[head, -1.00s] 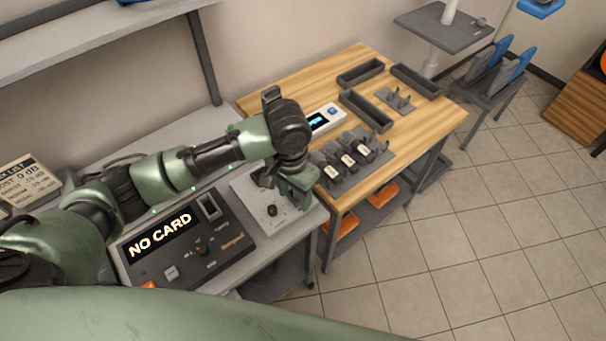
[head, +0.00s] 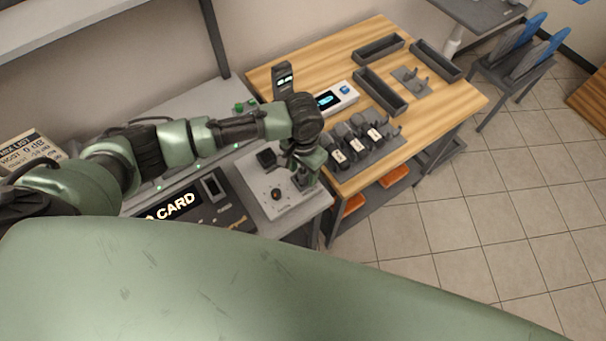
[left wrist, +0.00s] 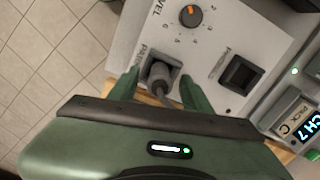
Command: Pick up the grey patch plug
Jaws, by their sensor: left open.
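The grey patch plug (left wrist: 159,76) sits in a square socket on the light panel (left wrist: 215,40), beside lettering partly readable as "PATCH". My left gripper (left wrist: 156,82) is open, with one green finger on each side of the plug. I cannot tell whether the fingers touch it. In the head view my left gripper (head: 304,170) points down over the right part of the panel (head: 283,213); the plug is mostly hidden there by the fingers. My right gripper is not in view.
On the panel are an orange-marked level knob (left wrist: 191,16) and an empty-looking black square socket (left wrist: 239,74). A console (head: 215,213) stands to the left. The wooden table (head: 440,108) at right holds labelled packs (head: 356,146) and dark trays (head: 380,92).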

